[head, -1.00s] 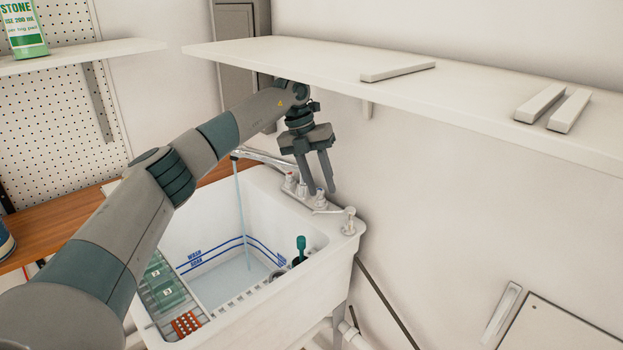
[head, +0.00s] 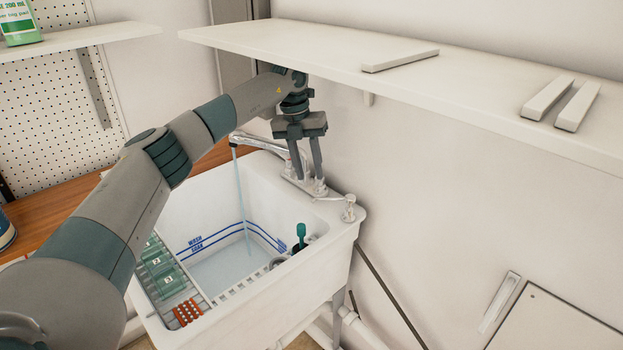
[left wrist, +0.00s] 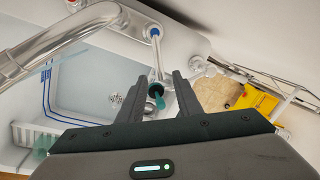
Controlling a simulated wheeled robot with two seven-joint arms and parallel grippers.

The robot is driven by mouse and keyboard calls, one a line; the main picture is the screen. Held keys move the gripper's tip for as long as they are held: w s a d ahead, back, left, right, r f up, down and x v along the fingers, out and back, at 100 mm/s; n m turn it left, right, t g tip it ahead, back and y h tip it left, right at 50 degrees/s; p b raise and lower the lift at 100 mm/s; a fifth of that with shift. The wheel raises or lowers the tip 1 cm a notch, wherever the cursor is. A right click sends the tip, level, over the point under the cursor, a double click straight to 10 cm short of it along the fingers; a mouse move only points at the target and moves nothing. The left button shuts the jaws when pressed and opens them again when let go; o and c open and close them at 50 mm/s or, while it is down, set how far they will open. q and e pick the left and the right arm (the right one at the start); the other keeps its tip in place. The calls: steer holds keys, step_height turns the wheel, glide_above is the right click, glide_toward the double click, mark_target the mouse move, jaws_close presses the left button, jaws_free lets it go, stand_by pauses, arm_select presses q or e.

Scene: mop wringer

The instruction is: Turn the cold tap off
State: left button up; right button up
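The cold tap (left wrist: 154,33) has a blue-marked top and a chrome lever in the left wrist view. Its lever reaches into the gap between the fingertips; I cannot tell whether they touch it. My left gripper (head: 310,178) points down at the tap fittings behind the sink and partly hides them. In the left wrist view the left gripper (left wrist: 160,78) is open, its fingers apart. Water (head: 241,200) runs from the chrome spout (head: 255,142), which also shows in the left wrist view (left wrist: 58,42). My right gripper is out of view.
The white sink (head: 341,245) holds a teal-topped object (head: 301,231) and a rack with green pieces (head: 163,275). Another chrome fitting (head: 349,208) stands at the sink's right back corner. A white wall shelf (head: 455,90) overhangs close above my left wrist.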

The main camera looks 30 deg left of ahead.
mark_target(312, 185)
arm_select(q)
steer(key=shift+w+d+f+p, duration=0.1)
steer(key=shift+d+f+p, duration=0.15)
steer(key=shift+f, duration=0.75)
steer(key=shift+d+f+p, duration=0.15)
steer(key=shift+f+p, duration=0.15)
steer(key=shift+f, duration=0.7)
jaws_close()
